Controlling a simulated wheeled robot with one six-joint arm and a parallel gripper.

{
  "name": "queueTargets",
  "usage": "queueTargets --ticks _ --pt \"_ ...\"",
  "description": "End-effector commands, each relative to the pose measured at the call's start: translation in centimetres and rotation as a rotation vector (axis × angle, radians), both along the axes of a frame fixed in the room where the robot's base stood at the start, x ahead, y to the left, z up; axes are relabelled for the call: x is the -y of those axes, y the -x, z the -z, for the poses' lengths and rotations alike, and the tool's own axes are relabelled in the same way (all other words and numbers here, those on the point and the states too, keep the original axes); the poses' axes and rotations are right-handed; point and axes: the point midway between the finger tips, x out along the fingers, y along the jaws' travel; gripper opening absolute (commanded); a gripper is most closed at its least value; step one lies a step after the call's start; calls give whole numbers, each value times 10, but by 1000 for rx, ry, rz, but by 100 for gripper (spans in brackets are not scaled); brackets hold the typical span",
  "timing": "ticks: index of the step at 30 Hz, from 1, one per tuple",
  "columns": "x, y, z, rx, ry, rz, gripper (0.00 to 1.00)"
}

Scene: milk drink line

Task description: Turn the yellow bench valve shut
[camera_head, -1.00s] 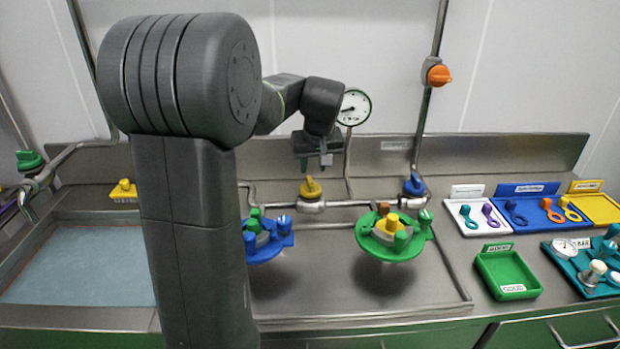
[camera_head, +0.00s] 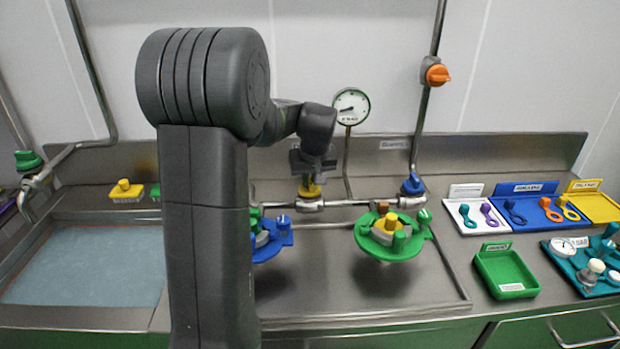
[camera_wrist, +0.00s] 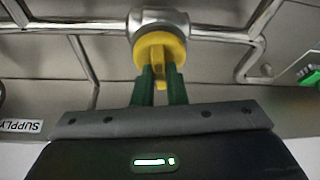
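The yellow bench valve (camera_head: 310,189) sits on the horizontal steel pipe at the back of the bench, below the round gauge. In the head view my gripper (camera_head: 311,177) is right over it and hides much of its knob. In the wrist view the valve (camera_wrist: 160,50) shows a round yellow body with a raised fin-like handle. The two green fingers of my gripper (camera_wrist: 161,78) point at it, one on each side of the handle. The space between them is narrow; I cannot tell whether they press on the handle.
A blue valve (camera_head: 412,184) sits to the right on the same pipe, and an orange valve (camera_head: 437,75) is on the riser above. The gauge (camera_head: 351,106) stands just behind my gripper. Green (camera_head: 365,240) and blue (camera_head: 271,254) fixtures stand in front.

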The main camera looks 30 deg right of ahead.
Motion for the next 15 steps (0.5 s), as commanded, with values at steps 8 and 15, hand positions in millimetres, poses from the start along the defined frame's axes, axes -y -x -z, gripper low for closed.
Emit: queueTargets --ticks 8,15 --pt "-1 0 0 -1 0 68 0" --pt "-1 -1 0 -1 0 178 0"
